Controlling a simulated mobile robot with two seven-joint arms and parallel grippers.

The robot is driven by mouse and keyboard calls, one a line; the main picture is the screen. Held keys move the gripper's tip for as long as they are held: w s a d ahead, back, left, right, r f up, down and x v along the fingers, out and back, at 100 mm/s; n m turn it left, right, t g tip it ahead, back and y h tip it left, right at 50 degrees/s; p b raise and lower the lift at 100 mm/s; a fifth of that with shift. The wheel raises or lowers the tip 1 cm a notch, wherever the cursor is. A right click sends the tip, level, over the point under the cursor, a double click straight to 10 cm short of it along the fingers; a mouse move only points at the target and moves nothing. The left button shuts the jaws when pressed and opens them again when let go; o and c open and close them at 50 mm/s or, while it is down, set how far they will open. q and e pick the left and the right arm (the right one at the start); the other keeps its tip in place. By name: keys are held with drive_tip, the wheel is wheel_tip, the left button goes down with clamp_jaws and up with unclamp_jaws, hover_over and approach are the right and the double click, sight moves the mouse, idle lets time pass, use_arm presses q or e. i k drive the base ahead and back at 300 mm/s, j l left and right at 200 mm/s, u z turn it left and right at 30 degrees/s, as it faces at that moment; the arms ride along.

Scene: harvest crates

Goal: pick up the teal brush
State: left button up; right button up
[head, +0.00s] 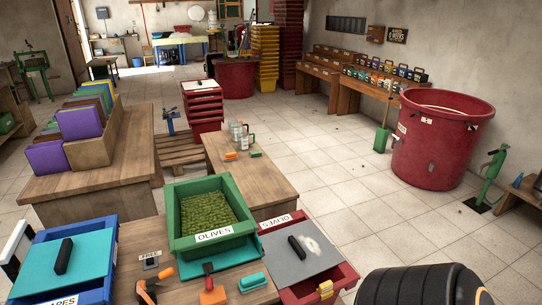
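The teal brush (253,282) is a small teal block lying on the near wooden table (140,233), at the bottom middle of the head view. It lies in front of the green olive crate (177,241), between an orange item with a red handle (212,294) and the red crate with a grey lid (343,281). Nothing touches it from above. Neither of my grippers shows in this view.
A blue crate with a teal lid (93,256) stands at left. An orange-handled tool (147,290) lies left of the brush. A black rounded part, possibly mine, fills the bottom right. A second table (262,182) with jars stands behind the olive crate.

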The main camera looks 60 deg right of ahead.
sight(256, 281)
drive_tip(key=z, duration=1.55)
